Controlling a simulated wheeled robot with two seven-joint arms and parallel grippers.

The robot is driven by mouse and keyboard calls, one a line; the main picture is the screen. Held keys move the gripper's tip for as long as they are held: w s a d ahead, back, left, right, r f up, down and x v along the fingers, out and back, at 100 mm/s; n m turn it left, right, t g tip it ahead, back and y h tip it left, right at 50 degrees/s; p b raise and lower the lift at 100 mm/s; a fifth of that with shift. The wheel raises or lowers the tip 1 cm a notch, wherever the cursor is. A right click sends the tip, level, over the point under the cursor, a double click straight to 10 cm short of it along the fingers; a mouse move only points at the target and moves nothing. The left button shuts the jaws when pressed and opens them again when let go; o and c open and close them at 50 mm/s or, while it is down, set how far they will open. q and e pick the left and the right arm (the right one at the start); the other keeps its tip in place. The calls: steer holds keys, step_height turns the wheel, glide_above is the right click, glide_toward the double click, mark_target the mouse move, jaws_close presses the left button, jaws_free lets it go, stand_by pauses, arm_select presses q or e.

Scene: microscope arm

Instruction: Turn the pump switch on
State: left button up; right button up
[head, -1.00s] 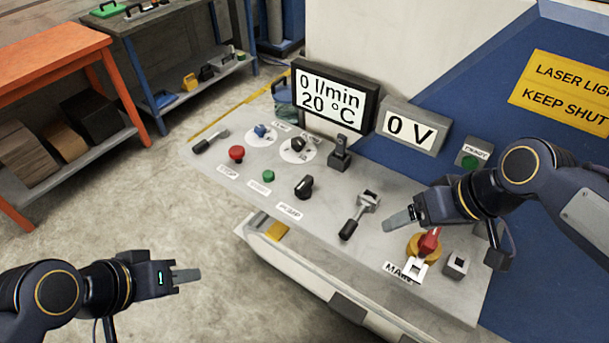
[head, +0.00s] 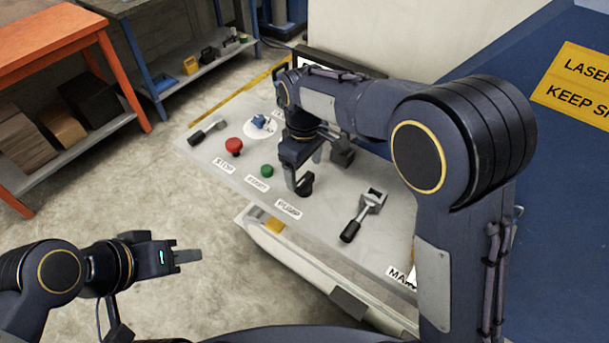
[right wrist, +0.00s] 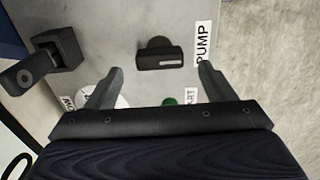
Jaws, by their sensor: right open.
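The pump switch (head: 305,185) is a black rotary knob beside the PUMP label (head: 288,208) on the grey control panel. In the right wrist view the knob (right wrist: 160,54) has a pale mark on its handle and lies just beyond the gap between the fingertips. My right gripper (head: 304,180) is open and empty and points down at the knob; its fingers (right wrist: 162,75) are spread. Contact with the knob does not show. My left gripper (head: 188,257) is off the panel at the lower left, over the floor; its jaw opening cannot be made out.
Beside the knob are a green button (head: 267,171), a red stop button (head: 234,146) and a metal lever with a black grip (head: 351,232). A black lever block (right wrist: 57,47) stands near the right gripper. My right arm hides the displays.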

mark_target(304, 179)
steer(key=shift+f, duration=2.05)
steer(key=c, duration=1)
